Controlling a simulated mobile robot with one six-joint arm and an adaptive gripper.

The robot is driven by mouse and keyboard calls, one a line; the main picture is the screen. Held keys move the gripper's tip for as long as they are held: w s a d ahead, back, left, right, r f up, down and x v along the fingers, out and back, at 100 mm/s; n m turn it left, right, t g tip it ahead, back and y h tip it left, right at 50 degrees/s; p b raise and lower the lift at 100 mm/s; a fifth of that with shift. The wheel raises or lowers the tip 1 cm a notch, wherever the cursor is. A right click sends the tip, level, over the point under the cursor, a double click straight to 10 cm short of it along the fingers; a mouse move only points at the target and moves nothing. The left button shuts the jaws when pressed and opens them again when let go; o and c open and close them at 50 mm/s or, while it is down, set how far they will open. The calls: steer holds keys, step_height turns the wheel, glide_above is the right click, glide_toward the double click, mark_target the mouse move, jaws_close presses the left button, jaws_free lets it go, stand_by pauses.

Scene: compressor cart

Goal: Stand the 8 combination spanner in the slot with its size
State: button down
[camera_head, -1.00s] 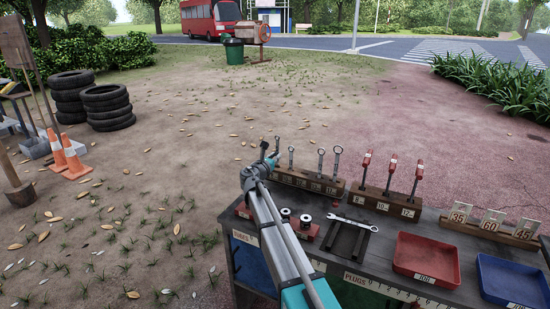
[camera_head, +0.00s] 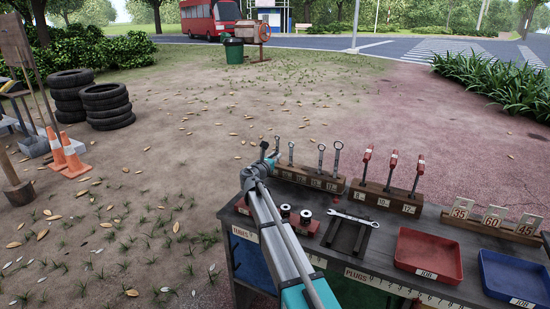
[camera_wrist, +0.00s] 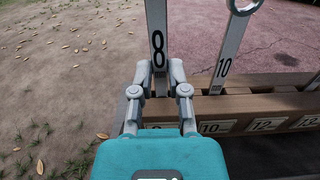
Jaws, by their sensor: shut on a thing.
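The 8 combination spanner (camera_wrist: 156,30) is upright between my gripper's fingers (camera_wrist: 158,85), its number facing the wrist camera. My gripper is shut on its shank. The spanner stands at the left end of the wooden spanner rack (camera_wrist: 270,103), in line with the row. Its lower end is hidden behind my fingers, so I cannot tell whether it sits in the slot. In the head view, the spanner's top (camera_head: 277,144) shows just right of my gripper (camera_head: 268,156). The slot label below it is mostly covered by my gripper.
The 10 spanner (camera_wrist: 228,60) stands upright in the rack just right of my gripper. More spanners (camera_head: 337,158) stand further right, then red-handled tools (camera_head: 392,172) in another block. Another spanner (camera_head: 353,218) lies on a dark holder in front. Red (camera_head: 430,254) and blue trays (camera_head: 512,278) are at right.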

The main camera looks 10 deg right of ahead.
steer(key=c, duration=0.5)
jaws_free()
steer(key=shift+c, duration=0.2)
steer(key=shift+v, duration=3.75)
steer(key=shift+r, duration=0.1)
